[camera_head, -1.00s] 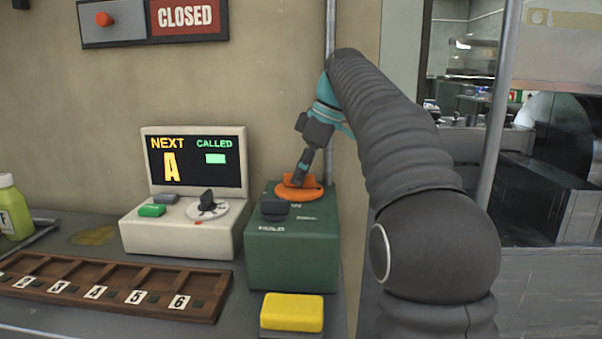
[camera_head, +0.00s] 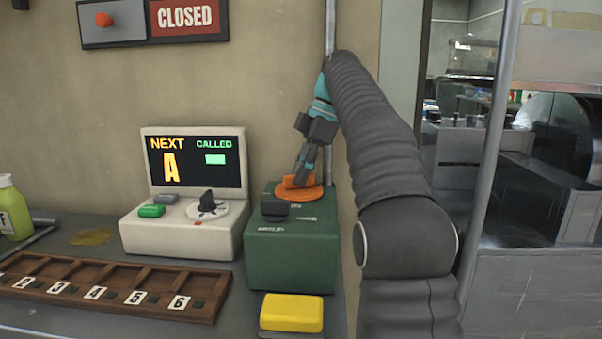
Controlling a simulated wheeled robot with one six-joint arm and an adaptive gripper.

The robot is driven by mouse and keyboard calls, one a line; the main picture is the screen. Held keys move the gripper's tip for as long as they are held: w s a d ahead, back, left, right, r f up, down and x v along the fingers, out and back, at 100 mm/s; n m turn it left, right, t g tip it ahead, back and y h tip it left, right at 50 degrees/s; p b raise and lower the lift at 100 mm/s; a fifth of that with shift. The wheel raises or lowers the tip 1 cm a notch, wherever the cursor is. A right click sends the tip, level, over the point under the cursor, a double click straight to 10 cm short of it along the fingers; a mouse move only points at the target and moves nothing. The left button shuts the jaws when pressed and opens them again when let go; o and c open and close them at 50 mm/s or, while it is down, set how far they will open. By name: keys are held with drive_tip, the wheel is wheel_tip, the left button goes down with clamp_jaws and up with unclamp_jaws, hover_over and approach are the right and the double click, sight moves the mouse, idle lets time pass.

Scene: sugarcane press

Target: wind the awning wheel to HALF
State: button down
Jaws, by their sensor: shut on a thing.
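An orange wheel (camera_head: 312,194) with a raised grip bar lies flat on top of a green box (camera_head: 291,262), at the middle of the head view. My gripper (camera_head: 301,177) comes down on it from above, tilted, and is shut on the raised grip. The fingers hide part of the wheel. Small white markings (camera_head: 300,219) are on the box around the wheel, but they are too small to read, so I cannot tell which one the wheel points to.
A yellow pad (camera_head: 291,312) lies in front. A cream console (camera_head: 181,229) with a screen and dial stands left, behind a wooden tray (camera_head: 118,285). A CLOSED sign (camera_head: 185,16) hangs above. A metal pole (camera_head: 490,170) stands right.

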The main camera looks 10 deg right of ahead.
drive_tip(key=c, duration=1.2)
unclamp_jaws()
drive_tip(key=shift+m, duration=0.3)
